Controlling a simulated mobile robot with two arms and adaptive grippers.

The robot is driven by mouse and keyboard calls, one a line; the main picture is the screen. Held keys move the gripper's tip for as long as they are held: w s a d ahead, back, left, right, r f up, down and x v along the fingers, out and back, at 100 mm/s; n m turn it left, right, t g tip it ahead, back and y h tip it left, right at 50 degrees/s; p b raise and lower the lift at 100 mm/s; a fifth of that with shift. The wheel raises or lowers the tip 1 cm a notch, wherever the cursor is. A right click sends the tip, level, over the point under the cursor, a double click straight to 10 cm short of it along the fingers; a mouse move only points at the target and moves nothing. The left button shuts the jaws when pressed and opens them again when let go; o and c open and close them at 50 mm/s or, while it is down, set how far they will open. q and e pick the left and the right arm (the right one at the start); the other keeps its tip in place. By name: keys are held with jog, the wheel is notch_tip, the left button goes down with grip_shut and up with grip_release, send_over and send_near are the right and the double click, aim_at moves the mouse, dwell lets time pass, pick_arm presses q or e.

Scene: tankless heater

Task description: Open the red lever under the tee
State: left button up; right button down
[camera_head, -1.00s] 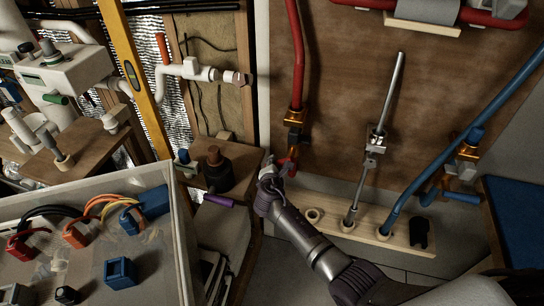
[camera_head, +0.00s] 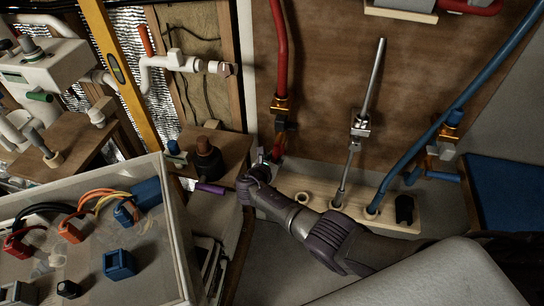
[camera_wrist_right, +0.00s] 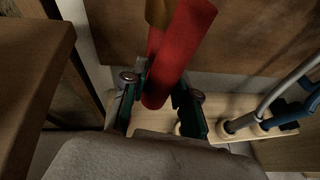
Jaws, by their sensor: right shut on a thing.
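The red lever (camera_head: 278,146) hangs below the brass tee (camera_head: 281,104) on the red pipe (camera_head: 280,50) in the head view. My right gripper (camera_head: 263,167) is at the lever's lower end, with its fingertips small and partly hidden. In the right wrist view, the red lever (camera_wrist_right: 181,52) is a thick red cylinder that comes down between the two dark green fingers (camera_wrist_right: 160,103). The right gripper is shut on it. A brass part (camera_wrist_right: 158,12) shows behind the lever at the top. My left gripper is in neither view.
A wooden block with holes (camera_head: 290,187) lies just below the gripper. A grey pipe (camera_head: 372,85) and a blue pipe (camera_head: 430,130) stand to the right. A wooden shelf (camera_head: 232,150) with a dark valve (camera_head: 208,158) and purple handle (camera_head: 210,188) is close on the left.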

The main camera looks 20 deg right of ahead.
jog(key=shift+s+d+n+h, duration=0.2)
jog(key=shift+n+h, duration=0.1)
jog(key=shift+d+f, duration=0.1)
dwell(0.3)
jog(key=c, duration=0.9)
grip_release()
jog(key=shift+o, duration=0.2)
jog(key=shift+s+a+r, duration=0.2)
jog(key=shift+s+a, duration=0.1)
jog(key=shift+a, duration=0.15)
jog(key=v, duration=1.1)
jog(key=shift+r, duration=0.15)
jog(key=shift+d, duration=0.1)
